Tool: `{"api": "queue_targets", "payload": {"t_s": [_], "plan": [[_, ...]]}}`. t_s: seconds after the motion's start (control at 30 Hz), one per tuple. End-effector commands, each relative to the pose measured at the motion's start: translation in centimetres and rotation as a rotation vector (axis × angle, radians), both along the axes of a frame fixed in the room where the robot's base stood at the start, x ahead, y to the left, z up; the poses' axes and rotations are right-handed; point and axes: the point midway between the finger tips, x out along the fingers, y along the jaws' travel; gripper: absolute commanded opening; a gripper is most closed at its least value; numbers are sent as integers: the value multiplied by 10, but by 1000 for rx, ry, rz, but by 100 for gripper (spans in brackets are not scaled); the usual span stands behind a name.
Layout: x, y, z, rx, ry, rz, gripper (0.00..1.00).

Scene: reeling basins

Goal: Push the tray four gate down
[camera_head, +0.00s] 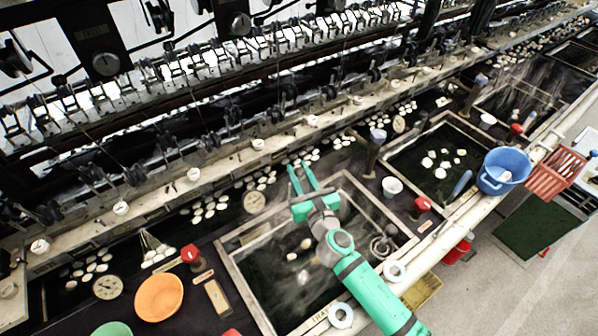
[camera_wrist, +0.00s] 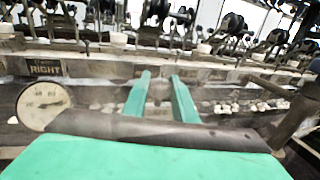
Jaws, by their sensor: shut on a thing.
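A square basin (camera_head: 240,282) with a pale rim and dark water lies below my arm. Its front rim bears a partly legible label (camera_head: 322,313) that seems to read TRAY; I cannot read its number. My gripper (camera_head: 302,174) is over the basin's back rim, pointing at the machine. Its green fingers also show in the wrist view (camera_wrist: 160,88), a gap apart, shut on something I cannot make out. A dark post with a grey-blue knob (camera_head: 377,136) stands right of the gripper, apart from it. I cannot tell which part is the gate.
A second basin (camera_head: 480,150) lies to the right, with a blue bucket (camera_head: 503,172) by its front edge. A white cup (camera_head: 392,186), red-topped knobs (camera_head: 422,205) and an orange bowl (camera_head: 159,297) stand around. A dial (camera_wrist: 42,105) is left of the fingers.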

Motion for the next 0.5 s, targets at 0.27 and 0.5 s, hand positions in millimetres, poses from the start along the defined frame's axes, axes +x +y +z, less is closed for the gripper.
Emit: {"api": "queue_targets", "payload": {"t_s": [0.27, 0.5], "plan": [[0, -1, -26, 0, 3, -4, 0], [0, -2, -25, 0, 1, -2, 27]]}}
